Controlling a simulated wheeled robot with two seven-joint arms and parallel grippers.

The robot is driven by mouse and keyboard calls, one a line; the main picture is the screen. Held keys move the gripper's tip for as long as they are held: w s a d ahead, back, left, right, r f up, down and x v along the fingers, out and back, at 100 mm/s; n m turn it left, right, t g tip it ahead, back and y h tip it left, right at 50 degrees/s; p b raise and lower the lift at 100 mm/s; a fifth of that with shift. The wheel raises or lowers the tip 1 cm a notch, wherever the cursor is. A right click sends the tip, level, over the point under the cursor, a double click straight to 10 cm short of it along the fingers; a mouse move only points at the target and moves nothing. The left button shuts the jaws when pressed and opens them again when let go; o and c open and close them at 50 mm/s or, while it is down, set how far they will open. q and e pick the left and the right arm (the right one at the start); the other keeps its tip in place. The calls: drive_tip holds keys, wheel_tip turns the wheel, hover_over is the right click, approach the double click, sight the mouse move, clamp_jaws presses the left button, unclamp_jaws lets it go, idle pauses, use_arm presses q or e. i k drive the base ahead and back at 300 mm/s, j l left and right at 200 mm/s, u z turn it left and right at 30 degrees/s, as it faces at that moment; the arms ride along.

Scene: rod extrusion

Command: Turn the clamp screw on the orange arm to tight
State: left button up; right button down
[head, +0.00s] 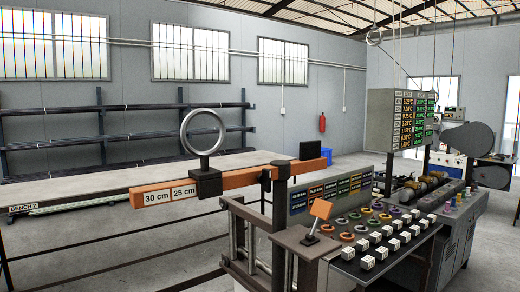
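The orange arm (238,181) is a long bar reaching left from a dark upright frame (279,215). Its left end carries white labels reading "30 cm" and "25 cm". A black block (208,182) sits around the bar beside the labels, with a large upright grey ring (202,132) above it. A dark plate (310,150) stands near the bar's right end. I cannot make out a clamp screw for certain, or whether it is loose or tight. Neither of my grippers is in view.
To the right is a console (372,270) with coloured rings and several white labelled blocks. A long bench (95,188) lies behind the arm. Open floor shows at lower left.

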sight(264, 179)
drive_tip(key=l+u, duration=0.2)
drive_tip(key=l, duration=1.4)
drive_tip(key=l+u, duration=0.25)
drive_tip(key=l, duration=1.35)
